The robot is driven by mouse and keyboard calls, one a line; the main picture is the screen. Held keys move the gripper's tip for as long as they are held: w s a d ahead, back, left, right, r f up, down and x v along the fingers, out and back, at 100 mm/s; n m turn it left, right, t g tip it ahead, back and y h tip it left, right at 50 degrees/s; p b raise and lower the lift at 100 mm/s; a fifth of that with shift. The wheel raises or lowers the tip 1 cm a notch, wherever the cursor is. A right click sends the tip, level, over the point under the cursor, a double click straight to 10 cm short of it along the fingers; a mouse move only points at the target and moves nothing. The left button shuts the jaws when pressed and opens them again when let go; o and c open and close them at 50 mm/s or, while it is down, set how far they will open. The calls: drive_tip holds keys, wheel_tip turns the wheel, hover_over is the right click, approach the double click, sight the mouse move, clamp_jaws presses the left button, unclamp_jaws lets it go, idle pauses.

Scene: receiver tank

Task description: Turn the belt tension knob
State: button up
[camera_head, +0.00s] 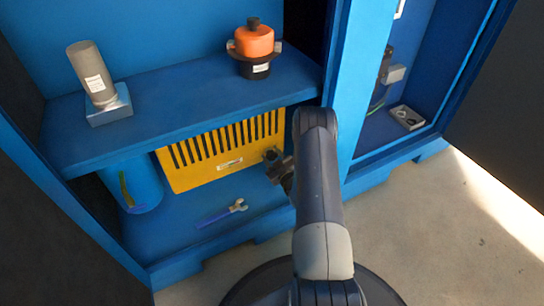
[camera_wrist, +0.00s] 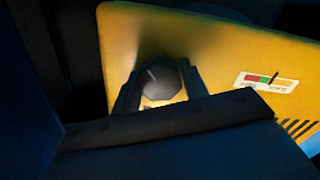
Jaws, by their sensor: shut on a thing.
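The belt tension knob (camera_wrist: 160,80) is dark and faceted, with a pale pointer line on its face. It sits on the yellow slotted guard (camera_wrist: 225,55) under the shelf. My gripper (camera_wrist: 160,76) is shut on the knob, one finger on each side of it. A small gauge label (camera_wrist: 266,82) with red, green and amber bands and a black needle is to the right of the knob. In the head view my gripper (camera_head: 275,165) is at the guard's right end and partly hides the knob.
The blue shelf (camera_head: 185,112) overhangs the guard and bears a grey cylinder (camera_head: 90,70) and an orange-and-black part (camera_head: 254,42). A blue-handled wrench (camera_head: 220,213) lies on the cabinet floor. A blue cylinder (camera_head: 135,185) stands at the left.

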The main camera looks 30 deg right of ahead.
drive_tip(key=shift+m, duration=2.1)
drive_tip(key=o, duration=1)
drive_tip(key=shift+c, duration=0.2)
drive_tip(key=s+p, duration=0.3)
drive_tip(key=s, duration=0.8)
drive_tip(key=shift+d+p, duration=0.2)
drive_tip(key=shift+p, duration=0.1)
